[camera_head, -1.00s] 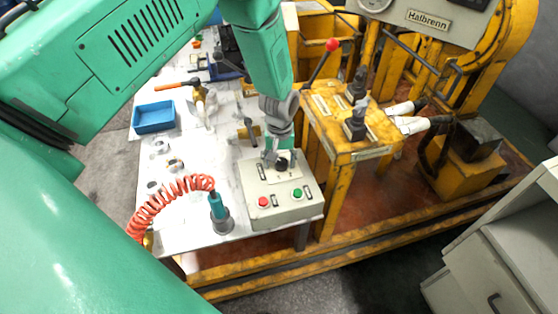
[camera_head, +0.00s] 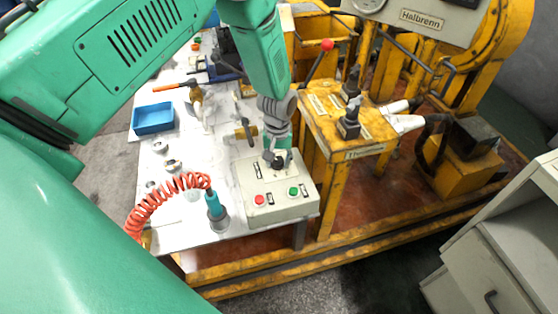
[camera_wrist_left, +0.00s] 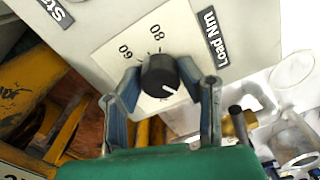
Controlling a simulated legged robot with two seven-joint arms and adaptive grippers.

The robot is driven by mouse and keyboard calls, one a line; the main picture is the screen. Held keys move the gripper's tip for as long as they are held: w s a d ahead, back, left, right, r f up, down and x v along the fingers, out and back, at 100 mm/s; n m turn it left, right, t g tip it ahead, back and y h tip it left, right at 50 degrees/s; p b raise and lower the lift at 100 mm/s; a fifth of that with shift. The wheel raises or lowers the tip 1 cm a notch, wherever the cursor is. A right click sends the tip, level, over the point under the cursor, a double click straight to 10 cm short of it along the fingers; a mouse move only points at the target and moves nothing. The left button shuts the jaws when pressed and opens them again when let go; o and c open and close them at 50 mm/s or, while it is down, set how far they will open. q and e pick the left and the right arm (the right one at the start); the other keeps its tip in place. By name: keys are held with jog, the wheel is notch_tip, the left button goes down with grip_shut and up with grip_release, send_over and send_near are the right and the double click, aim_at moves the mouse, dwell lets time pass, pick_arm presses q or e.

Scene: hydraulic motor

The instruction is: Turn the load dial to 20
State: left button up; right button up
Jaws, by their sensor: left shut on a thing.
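The load dial (camera_wrist_left: 160,75) is a black round knob on a white scale plate of the grey control box (camera_head: 283,208). In the left wrist view the numbers 60 and 80 show beside it, with a "Load Nm" label nearby. Its white pointer mark faces the lower right of that view; the number there is hidden. My left gripper (camera_head: 279,160) is down at the box, its two fingers (camera_wrist_left: 165,92) on either side of the dial and shut on it. In the head view the fingers mostly hide the dial. My right gripper is out of view.
A red button (camera_head: 259,199) and a green button (camera_head: 293,191) sit on the box's front part. A coiled red hose (camera_head: 165,190) with a teal tool (camera_head: 214,205) stands left of it. A yellow machine frame (camera_head: 345,150) with levers stands close on the right.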

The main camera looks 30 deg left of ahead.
pick_arm(q)
jog(key=shift+w+m, duration=0.15)
jog(key=shift+m, duration=0.15)
jog(key=shift+a+m, duration=0.1)
jog(key=shift+m, duration=0.6)
jog(key=m, duration=0.3)
jog(key=shift+m, duration=0.3)
jog(key=m, duration=0.5)
jog(key=shift+p, duration=0.35)
jog(key=shift+m, duration=0.4)
jog(key=o, duration=1.1)
